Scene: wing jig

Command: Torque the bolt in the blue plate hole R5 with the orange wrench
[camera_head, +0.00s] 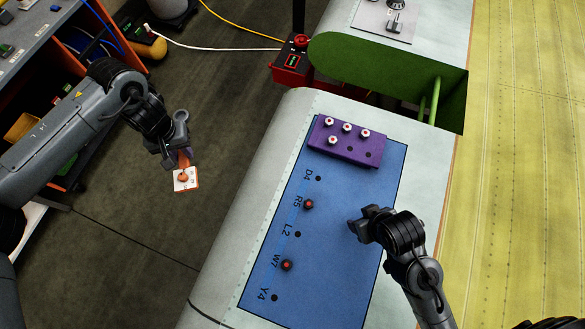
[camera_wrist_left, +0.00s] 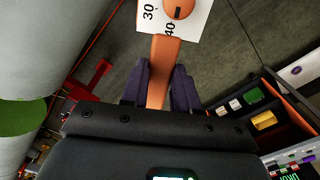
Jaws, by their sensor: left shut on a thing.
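My left gripper (camera_head: 184,158) is shut on the orange wrench (camera_head: 184,177), out over the floor to the left of the wing. In the left wrist view the orange wrench (camera_wrist_left: 163,62) stands between the two dark fingers (camera_wrist_left: 158,88). A white dial card (camera_wrist_left: 191,20) marked 30 and 40 sits at its far end. The blue plate (camera_head: 335,230) lies on the wing. A dark bolt with a red top (camera_head: 308,204) is in hole R5. A similar bolt (camera_head: 286,265) is in W7. My right gripper (camera_head: 358,226) hangs over the plate's right side; its fingers are unclear.
A purple block (camera_head: 345,143) with several white-and-red bolts sits on the plate's far end. Holes D4 (camera_head: 318,178), L2 (camera_head: 297,234) and Y4 (camera_head: 274,297) look empty. A red box (camera_head: 293,72) stands beyond the wing edge. Shelves (camera_head: 50,70) stand at left.

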